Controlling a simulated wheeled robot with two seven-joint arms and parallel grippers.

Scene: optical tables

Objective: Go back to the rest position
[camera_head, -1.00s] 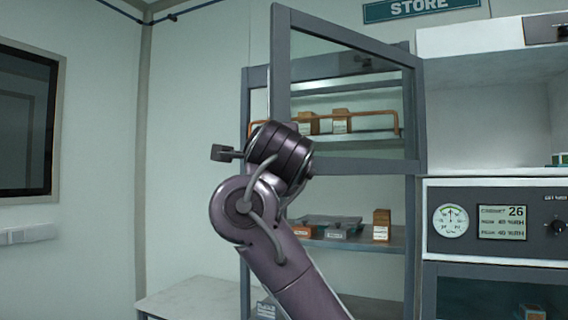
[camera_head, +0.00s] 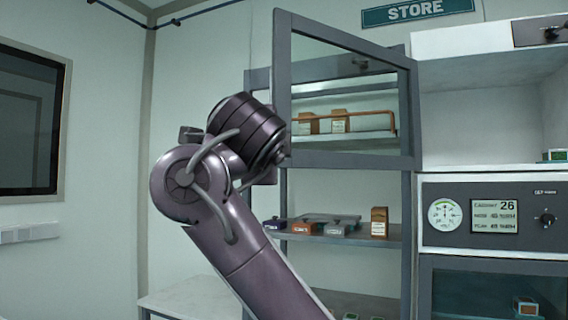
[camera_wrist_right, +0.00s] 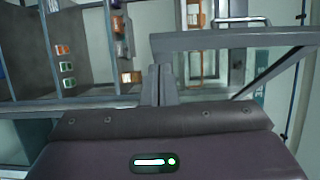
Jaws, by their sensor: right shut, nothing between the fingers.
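My right arm rises from the bottom middle of the head view, with its elbow and wrist in front of the cabinet's left side. Its gripper is mostly hidden behind the wrist there. In the right wrist view my right gripper (camera_wrist_right: 161,85) is shut, its two fingers together with nothing between them. The open glass cabinet door (camera_head: 350,160) stands behind the arm, and its frame (camera_wrist_right: 230,40) crosses the wrist view beyond the fingertips. My left gripper is not in view.
The cabinet shelf (camera_head: 355,236) holds several small boxes and a tray. A humidity panel (camera_head: 492,217) is on the right. A white counter (camera_head: 195,298) stands low at the left.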

